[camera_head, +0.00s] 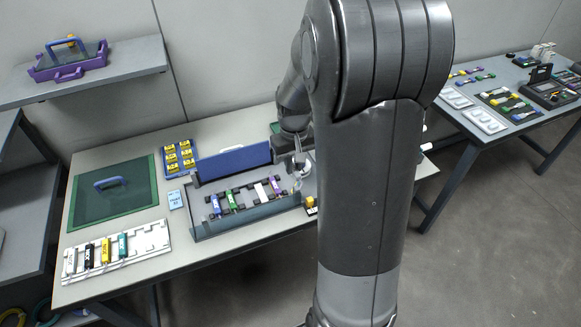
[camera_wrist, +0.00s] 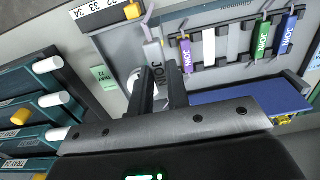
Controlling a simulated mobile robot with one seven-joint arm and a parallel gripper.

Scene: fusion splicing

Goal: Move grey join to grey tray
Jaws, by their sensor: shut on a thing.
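My gripper (camera_wrist: 159,70) is shut on the grey join (camera_wrist: 153,52), a small grey piece lettered JOIN, at its fingertips in the wrist view. In the head view my gripper (camera_head: 299,166) hangs over the right end of a long grey open case (camera_head: 246,224); the join is too small to tell there. That case holds a blue join (camera_head: 215,205), a green join (camera_head: 232,201), a white piece (camera_head: 260,191) and a purple join (camera_head: 276,186) in a row. I cannot tell which thing is the grey tray.
A white rack (camera_head: 150,243) with several coloured joins lies at the front left. Teal trays (camera_wrist: 25,108) with white ends show left in the wrist view.

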